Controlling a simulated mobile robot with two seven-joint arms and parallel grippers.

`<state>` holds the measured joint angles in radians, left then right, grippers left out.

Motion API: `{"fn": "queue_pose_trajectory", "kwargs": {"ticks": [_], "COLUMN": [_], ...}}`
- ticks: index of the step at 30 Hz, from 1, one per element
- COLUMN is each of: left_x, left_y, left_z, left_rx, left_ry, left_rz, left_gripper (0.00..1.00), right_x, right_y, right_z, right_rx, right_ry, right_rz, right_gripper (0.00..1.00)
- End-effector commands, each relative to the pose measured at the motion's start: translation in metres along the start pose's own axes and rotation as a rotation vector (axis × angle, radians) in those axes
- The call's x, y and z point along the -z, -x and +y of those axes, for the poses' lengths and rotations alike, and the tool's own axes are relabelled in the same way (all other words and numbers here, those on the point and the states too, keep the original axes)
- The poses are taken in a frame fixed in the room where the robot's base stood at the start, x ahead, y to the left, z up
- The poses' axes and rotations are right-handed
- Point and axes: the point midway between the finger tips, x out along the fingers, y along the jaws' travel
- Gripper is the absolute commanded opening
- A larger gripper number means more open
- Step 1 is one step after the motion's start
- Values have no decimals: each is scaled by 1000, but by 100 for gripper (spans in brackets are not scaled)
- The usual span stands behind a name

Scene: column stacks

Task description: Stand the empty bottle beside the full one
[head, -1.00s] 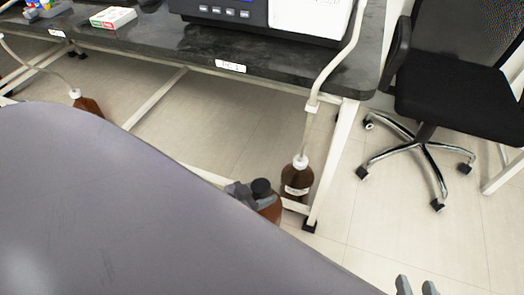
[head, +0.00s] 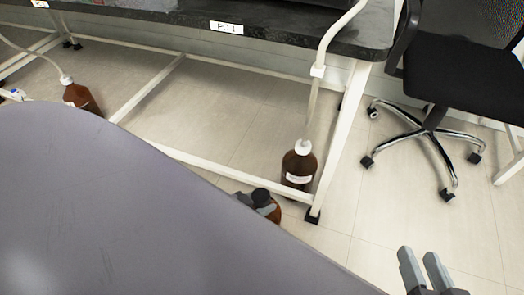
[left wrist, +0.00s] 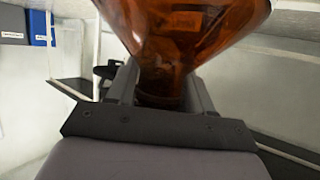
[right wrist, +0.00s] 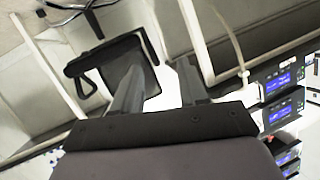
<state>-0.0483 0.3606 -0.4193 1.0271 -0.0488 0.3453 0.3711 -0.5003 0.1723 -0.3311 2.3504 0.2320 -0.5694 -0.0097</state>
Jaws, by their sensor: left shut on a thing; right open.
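My left gripper (head: 256,200) is shut on an amber bottle with a black cap (head: 275,213); my grey arm hides most of both in the head view. In the left wrist view the held bottle (left wrist: 185,35) is see-through amber, its neck between the fingers. A brown bottle with a white cap, a tube and a white label (head: 299,165) stands on the floor under the bench, by its right leg. It is just behind and right of the held bottle; the head view shows no clear contact. How full it is cannot be told. My right gripper (head: 424,270) is open and empty.
A white lower bar (head: 215,172) of the bench frame runs near the held bottle. Another brown bottle with a tube (head: 83,97) stands further left. A black wheeled chair (head: 455,85) is at the right. Tiled floor (head: 365,240) is clear right of the bench leg.

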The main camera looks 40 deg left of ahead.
Motion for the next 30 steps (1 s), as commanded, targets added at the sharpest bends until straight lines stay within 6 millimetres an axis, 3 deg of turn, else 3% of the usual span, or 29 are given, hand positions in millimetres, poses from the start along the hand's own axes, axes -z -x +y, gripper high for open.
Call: {"fn": "queue_pose_trajectory", "kwargs": {"ticks": [4, 18, 19, 20, 21, 30], "left_x": [-10, -14, -17, -16, -16, -15], "left_y": [-7, -9, -7, -7, -7, -6], "left_z": [0, 0, 0, 0, 0, 0], "left_rx": [-1, -1, 0, 0, 0, 0], "left_ry": [-1, -1, -1, 0, 0, 0], "left_rz": [12, 11, 1, 1, 1, 1], "left_gripper": [0, 0, 61, 71, 77, 77], "right_x": [-3, -2, -1, -1, -1, 0], "right_y": [3, 5, 5, 5, 5, 6], "right_z": [5, 7, 7, 7, 7, 6], "right_rx": [-18, -27, -28, -27, -27, -26], "right_ry": [42, 61, 63, 63, 63, 61], "right_rz": [24, 35, 35, 35, 35, 34], "right_gripper": [43, 43, 43, 43, 43, 43]}}
